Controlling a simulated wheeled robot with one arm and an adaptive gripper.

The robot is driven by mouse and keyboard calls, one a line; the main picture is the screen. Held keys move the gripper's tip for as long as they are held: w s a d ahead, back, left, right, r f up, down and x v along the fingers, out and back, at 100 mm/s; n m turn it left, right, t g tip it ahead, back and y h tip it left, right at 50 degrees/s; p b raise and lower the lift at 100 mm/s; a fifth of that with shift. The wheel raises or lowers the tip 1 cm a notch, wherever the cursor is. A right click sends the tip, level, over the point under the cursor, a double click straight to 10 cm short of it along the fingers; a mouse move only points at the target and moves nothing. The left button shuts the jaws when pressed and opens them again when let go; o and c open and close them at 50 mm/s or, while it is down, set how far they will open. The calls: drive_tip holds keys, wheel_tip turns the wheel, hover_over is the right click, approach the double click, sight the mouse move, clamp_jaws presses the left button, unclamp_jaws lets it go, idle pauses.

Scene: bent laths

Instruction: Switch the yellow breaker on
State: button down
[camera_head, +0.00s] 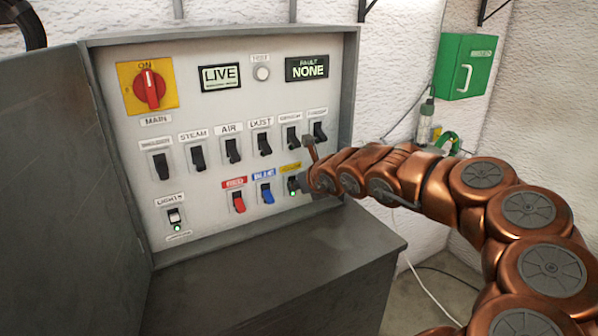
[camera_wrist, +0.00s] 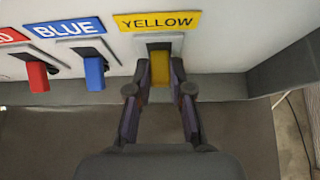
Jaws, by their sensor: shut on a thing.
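The yellow breaker's lever (camera_wrist: 161,72) sits under the YELLOW label (camera_wrist: 158,21) in the wrist view. My gripper (camera_wrist: 160,88) has one finger on each side of the lever and is shut on it. In the head view my gripper (camera_head: 308,181) is at the panel's lower right, and the lever is mostly hidden there. A small green glow (camera_head: 293,190) shows beneath the yellow label (camera_head: 291,168) in that view.
The blue breaker (camera_wrist: 95,74) and red breaker (camera_wrist: 38,77) are just left, levers down. The LIGHTS switch (camera_head: 174,215) has a green lamp. A red main knob (camera_head: 149,89) is at upper left. A dark ledge (camera_head: 285,265) lies below the panel.

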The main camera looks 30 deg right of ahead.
drive_tip(key=shift+w+r+g+p, duration=0.2)
drive_tip(key=shift+r+g+p, duration=0.6)
drive_tip(key=shift+p, duration=1.65)
drive_tip(key=shift+f+p, duration=0.15)
drive_tip(key=shift+p, duration=0.25)
drive_tip(key=shift+w+f+g+p, duration=0.1)
drive_tip(key=shift+g+p, duration=0.7)
drive_tip(key=shift+p, duration=0.45)
drive_tip(key=c, duration=1)
unclamp_jaws()
drive_tip(key=shift+c, duration=0.2)
drive_tip(key=d+v, duration=0.1)
drive_tip(key=v, duration=1.1)
drive_tip(key=shift+a, duration=0.3)
